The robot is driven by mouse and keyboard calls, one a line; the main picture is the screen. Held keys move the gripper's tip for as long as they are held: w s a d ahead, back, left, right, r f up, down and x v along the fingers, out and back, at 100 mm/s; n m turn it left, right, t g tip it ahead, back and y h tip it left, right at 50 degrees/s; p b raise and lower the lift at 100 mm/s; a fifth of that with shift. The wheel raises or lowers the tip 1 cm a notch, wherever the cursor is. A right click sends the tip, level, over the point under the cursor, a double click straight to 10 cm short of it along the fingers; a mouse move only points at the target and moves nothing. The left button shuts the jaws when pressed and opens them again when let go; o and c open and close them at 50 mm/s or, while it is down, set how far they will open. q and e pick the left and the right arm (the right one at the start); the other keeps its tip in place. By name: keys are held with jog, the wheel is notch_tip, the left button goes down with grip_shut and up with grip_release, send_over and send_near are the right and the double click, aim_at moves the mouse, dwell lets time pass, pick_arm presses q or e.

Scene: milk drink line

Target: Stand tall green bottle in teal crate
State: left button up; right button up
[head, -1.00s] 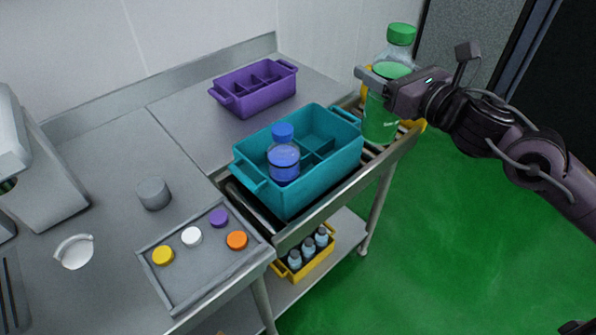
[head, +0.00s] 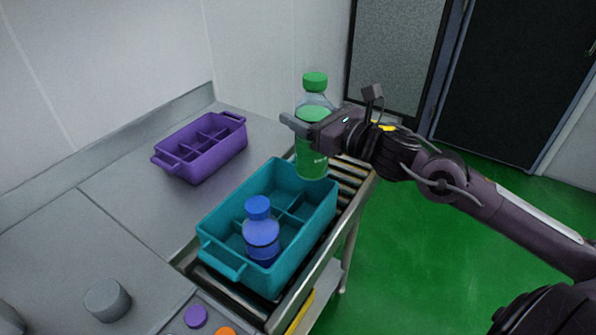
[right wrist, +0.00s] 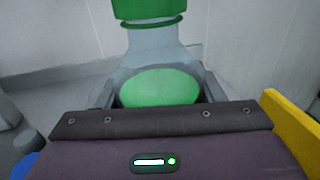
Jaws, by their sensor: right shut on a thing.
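The tall green bottle (head: 312,160) has a green cap and is upright at the far right end of the teal crate (head: 288,272). My right gripper (head: 300,128) is shut on it around its upper body. In the right wrist view the bottle's clear neck (right wrist: 155,50) and green cap stand right in front of the jaws (right wrist: 158,100). The bottle's base shows near the crate's far rim; I cannot tell if it is above or behind that rim. A blue bottle (head: 261,238) stands in a near compartment of the crate. My left gripper is not in view.
The crate sits on a roller conveyor (head: 352,180). A purple divided crate (head: 213,160) stands on the steel table to the left. A grey cylinder (head: 107,299) and coloured caps (head: 195,316) are at the bottom. The crate's other visible compartments look empty.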

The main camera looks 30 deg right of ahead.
aim_at(304, 165)
jog(key=f, duration=0.7)
jog(key=shift+w+a+f, duration=0.1)
jog(key=shift+w+f, duration=0.15)
jog(key=shift+f, duration=0.55)
notch_tip(304, 165, down, 4)
jog(key=shift+p, duration=0.45)
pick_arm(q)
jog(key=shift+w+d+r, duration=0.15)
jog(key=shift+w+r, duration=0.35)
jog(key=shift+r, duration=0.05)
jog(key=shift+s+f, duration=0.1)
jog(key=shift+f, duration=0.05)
pick_arm(e)
jog(key=shift+f, duration=0.15)
jog(key=shift+s+f+b, duration=0.1)
jog(key=shift+f+b, duration=0.45)
jog(key=shift+b, duration=0.2)
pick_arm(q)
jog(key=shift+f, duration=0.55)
pick_arm(e)
jog(key=o, duration=1.4)
jog(key=shift+f, duration=0.2)
